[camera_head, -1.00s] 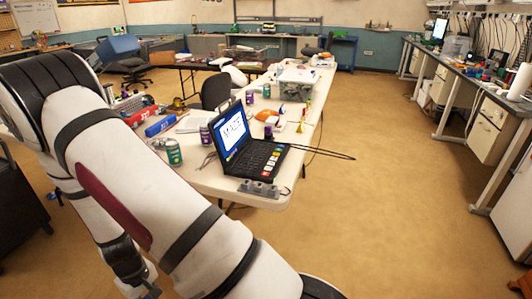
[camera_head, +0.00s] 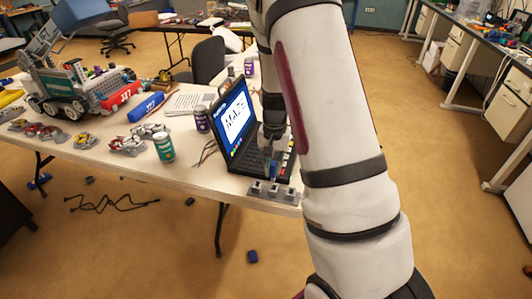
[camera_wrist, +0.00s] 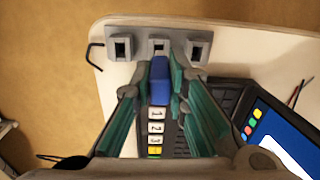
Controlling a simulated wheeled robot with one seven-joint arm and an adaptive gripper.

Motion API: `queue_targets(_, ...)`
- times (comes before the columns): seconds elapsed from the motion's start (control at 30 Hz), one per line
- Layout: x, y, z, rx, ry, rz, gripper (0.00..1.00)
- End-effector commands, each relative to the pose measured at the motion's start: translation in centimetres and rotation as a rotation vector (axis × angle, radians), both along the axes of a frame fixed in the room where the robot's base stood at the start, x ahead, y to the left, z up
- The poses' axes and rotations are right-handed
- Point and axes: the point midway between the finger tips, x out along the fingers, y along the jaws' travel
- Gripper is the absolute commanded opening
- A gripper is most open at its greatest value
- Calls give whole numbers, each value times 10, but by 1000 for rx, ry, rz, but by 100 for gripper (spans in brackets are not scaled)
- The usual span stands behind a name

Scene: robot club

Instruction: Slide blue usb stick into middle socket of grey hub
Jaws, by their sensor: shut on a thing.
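The grey hub (camera_head: 273,190) lies at the near corner of the white table, in front of the laptop. In the wrist view the hub (camera_wrist: 178,37) shows three dark sockets in a row; the middle socket (camera_wrist: 160,46) lies just beyond the stick. My gripper (camera_wrist: 158,88) is shut on the blue usb stick (camera_wrist: 160,74), one teal-lined finger on each side. In the head view my gripper (camera_head: 271,150) points down above the laptop's near edge, with the stick (camera_head: 274,170) below it, close behind the hub. I cannot tell how high the stick is above the hub.
The open laptop (camera_head: 236,127) stands directly behind the hub, its keyboard under my gripper. A green can (camera_head: 164,147) and a purple can (camera_head: 201,119) stand left of it. The table edge (camera_head: 215,176) runs close in front of the hub.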

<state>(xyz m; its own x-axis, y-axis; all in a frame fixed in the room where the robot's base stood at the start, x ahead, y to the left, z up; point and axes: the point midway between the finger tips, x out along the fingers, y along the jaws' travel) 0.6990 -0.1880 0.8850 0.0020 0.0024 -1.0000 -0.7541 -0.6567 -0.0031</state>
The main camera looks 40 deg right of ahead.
Motion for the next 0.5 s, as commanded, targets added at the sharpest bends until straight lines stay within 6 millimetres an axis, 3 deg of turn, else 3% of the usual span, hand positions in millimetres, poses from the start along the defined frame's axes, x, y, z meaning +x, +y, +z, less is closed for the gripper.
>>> queue_targets(0.17,-3,-12,8,-1,2,-55,0)
queue_targets(0.5,-3,-12,-11,0,2,-57,0)
